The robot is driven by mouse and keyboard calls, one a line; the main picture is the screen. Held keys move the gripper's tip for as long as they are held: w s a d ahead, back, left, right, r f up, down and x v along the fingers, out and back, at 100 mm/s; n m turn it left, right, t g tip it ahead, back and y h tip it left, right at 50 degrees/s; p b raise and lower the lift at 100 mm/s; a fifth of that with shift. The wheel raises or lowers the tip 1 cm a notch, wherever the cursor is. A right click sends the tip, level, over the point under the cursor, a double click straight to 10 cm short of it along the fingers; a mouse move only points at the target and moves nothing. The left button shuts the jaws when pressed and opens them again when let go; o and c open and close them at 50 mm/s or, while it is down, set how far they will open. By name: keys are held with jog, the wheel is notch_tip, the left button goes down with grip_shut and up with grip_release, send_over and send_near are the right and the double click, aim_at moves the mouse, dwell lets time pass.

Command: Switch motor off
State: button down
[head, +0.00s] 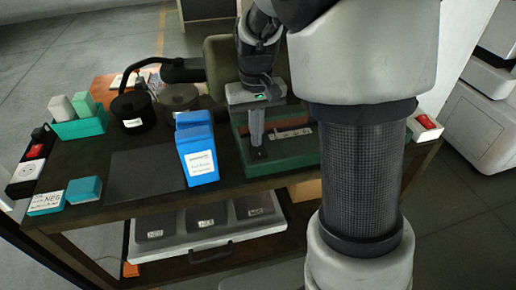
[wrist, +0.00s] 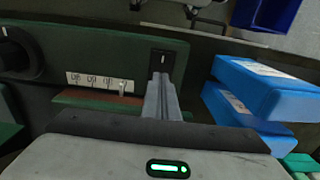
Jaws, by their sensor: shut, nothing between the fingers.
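A green machine (head: 285,160) stands on the dark table, with a pale label strip on its front; it also shows in the wrist view (wrist: 35,100). A small black switch (wrist: 162,60) with a white mark sits on the machine's front face. My gripper (head: 257,145) points down at this switch. In the wrist view my gripper (wrist: 163,82) is shut and empty, its fingertips at or very near the switch's lower edge. I cannot tell whether they touch. The fingers hide part of the switch surround, and the switch position is unclear.
Blue boxes (head: 197,150) stand close left of my gripper. A black pot (head: 132,108) and teal containers (head: 78,125) are further left. A flat dark mat (head: 145,177) is bare.

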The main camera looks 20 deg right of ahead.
jog(key=shift+f, duration=0.2)
jog(key=shift+r, duration=0.15)
notch_tip(320, 180, up, 7)
jog(key=p, duration=0.5)
dwell(0.6)
